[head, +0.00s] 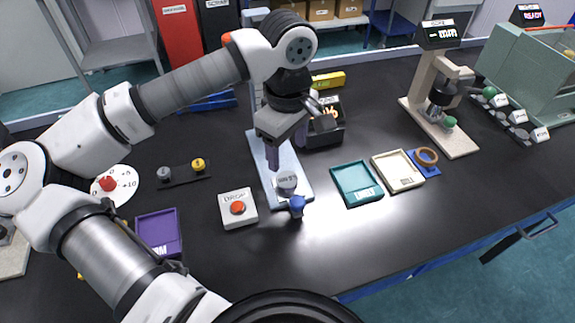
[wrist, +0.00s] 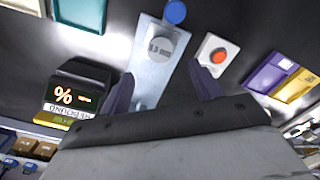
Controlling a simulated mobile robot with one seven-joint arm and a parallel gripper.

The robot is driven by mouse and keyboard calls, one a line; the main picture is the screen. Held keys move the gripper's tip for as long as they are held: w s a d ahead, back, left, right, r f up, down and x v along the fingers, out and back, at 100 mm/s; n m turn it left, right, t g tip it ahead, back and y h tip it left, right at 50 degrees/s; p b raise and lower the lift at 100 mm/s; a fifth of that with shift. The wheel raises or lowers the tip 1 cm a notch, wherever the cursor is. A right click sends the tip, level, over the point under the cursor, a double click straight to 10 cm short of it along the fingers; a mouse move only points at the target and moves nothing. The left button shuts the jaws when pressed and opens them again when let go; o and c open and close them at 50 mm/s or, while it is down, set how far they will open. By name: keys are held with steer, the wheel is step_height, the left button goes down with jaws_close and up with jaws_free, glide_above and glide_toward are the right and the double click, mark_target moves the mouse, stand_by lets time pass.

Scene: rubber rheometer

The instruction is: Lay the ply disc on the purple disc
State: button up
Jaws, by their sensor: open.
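I cannot make out a purple disc or a disc that is clearly the ply disc in either view. A grey round piece with a printed label (head: 287,182) stands on the pale blue base plate; it also shows in the wrist view (wrist: 159,46). My gripper (head: 285,155) is open, above the pale blue plate and behind the grey piece. In the wrist view, its purple fingers (wrist: 165,88) are apart with nothing between them. The purple tray (head: 158,231) lies at the left front and shows in the wrist view (wrist: 262,76).
A DROP box with a red button (head: 237,208) and a blue knob (head: 297,205) stand close by. A dark display box (wrist: 77,92) stands near the plate. The front right table is clear.

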steer(key=shift+r, duration=2.25)
